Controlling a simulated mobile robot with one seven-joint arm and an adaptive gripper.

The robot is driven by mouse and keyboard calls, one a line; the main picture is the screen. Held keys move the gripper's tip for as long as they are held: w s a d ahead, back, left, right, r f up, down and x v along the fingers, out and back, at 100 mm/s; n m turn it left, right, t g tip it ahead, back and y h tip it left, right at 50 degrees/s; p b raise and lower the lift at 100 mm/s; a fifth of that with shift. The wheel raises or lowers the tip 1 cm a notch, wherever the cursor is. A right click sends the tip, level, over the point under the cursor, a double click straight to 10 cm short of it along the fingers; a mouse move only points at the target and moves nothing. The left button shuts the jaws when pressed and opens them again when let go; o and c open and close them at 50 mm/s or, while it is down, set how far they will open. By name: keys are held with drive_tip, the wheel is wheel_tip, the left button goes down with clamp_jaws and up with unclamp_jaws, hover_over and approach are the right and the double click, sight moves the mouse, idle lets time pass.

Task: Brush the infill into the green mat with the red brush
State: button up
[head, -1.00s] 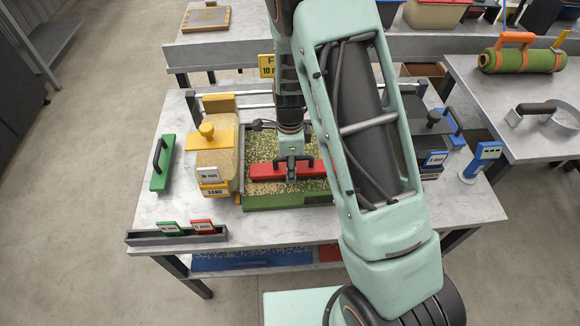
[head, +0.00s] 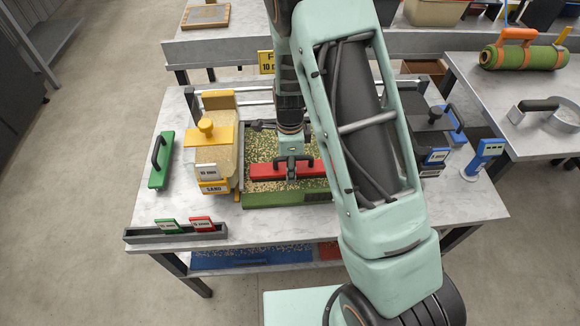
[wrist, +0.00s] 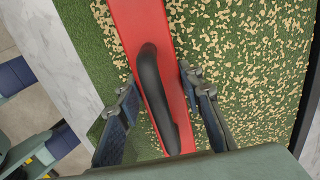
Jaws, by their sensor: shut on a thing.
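The red brush (head: 275,171) lies across the front part of the green mat (head: 262,194). In the wrist view the brush (wrist: 130,22) is a long red bar with a black handle (wrist: 158,95). My gripper (head: 290,160) is shut on this handle from above, and its two fingers (wrist: 158,108) stand on either side of it in the wrist view. Tan infill (wrist: 250,60) is scattered in clumps over the mat, thicker on the right of the brush in the wrist view. My arm hides the mat's right part in the head view.
A yellow-topped sand dispenser (head: 213,155) stands close left of the mat. A green brush (head: 161,160) lies farther left. A grey rack (head: 176,234) with green and red tags is at the front edge. A dark dispenser (head: 430,125) and blue sign (head: 483,158) stand at the right.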

sight(301, 166)
drive_tip(key=shift+d, duration=0.1)
drive_tip(key=shift+d, duration=1.45)
drive_tip(key=shift+a, duration=0.15)
drive_tip(key=shift+a, duration=1.45)
drive_tip(key=shift+d+b, duration=1.25)
drive_tip(key=shift+d, duration=6.75)
